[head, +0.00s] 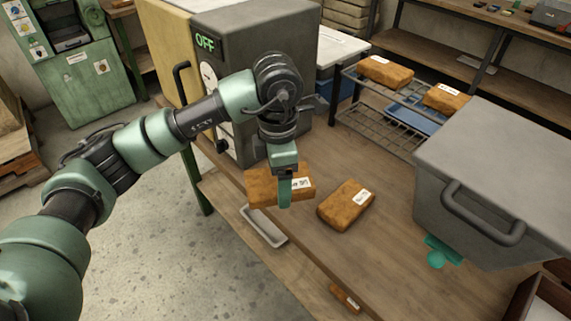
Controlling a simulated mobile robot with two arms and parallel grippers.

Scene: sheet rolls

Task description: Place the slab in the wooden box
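My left gripper (285,190) points down over the workbench, with one teal finger against the near face of a brown slab (261,188) with a white label. It looks shut on this slab, but the far finger is hidden. The slab overlaps the bench's front edge in the head view; whether it is clear of the surface is hard to tell. A second brown slab (345,204) lies on the bench just right of it. A dark wooden box (516,302) with a pale inside is partly visible at the bottom right corner.
A wire rack (384,112) bears more slabs. A grey machine (255,50) marked OFF stands behind my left arm.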

